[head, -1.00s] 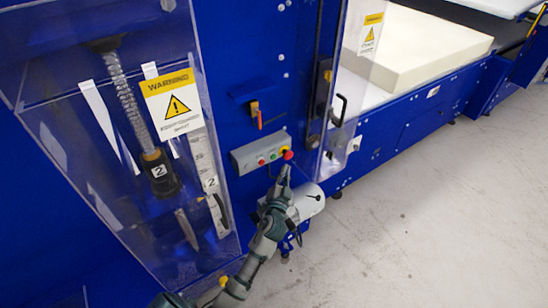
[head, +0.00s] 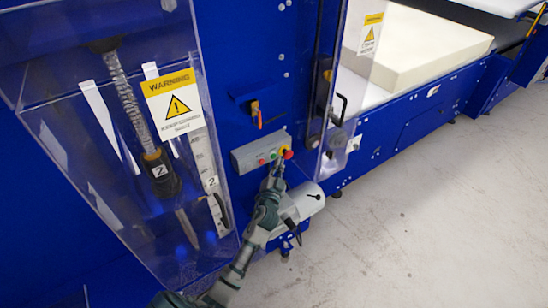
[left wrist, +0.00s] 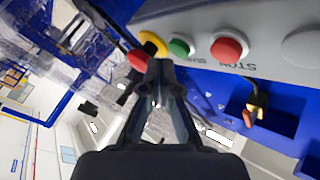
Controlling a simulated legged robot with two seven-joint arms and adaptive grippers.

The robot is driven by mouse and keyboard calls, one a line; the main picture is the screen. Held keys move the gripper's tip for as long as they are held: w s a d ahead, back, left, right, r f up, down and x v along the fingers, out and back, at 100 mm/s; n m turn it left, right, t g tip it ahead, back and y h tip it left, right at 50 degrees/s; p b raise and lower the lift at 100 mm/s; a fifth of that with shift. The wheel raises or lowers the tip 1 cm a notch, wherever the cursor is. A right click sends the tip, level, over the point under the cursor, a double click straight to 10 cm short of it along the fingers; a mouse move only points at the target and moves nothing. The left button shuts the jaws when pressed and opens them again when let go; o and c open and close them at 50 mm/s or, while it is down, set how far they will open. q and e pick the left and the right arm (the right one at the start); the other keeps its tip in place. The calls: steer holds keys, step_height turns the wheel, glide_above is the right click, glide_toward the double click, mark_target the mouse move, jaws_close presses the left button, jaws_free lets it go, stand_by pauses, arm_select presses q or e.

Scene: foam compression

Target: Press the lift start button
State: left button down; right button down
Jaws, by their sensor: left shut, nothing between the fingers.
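A grey control box (head: 243,157) on the blue machine panel carries a green button (head: 274,155), a red button (head: 262,161) and a red emergency knob (head: 288,154) on a yellow base. In the left wrist view the green button (left wrist: 181,46) sits between the yellow base (left wrist: 153,43) and the red button (left wrist: 229,47), whose upside-down label reads STOP. The label by the green button is unclear. My left gripper (head: 277,171) is shut and empty, its tips (left wrist: 160,66) just in front of the box near the green button and knob. Contact cannot be told. My right gripper is out of view.
An orange-handled switch (head: 256,112) sits above the box. A clear guard with a warning label (head: 174,104) stands at left, another clear guard (head: 354,62) at right. A cream foam block (head: 425,45) lies on the machine bed. Grey floor (head: 430,220) is free at lower right.

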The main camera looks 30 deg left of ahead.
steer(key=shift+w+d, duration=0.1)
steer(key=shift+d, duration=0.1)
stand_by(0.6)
arm_select(q)
steer(key=shift+a, duration=0.1)
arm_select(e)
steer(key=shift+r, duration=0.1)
arm_select(q)
steer(key=shift+w+a+r, duration=0.1)
steer(key=shift+w+a, duration=0.05)
steer(key=shift+a, duration=0.1)
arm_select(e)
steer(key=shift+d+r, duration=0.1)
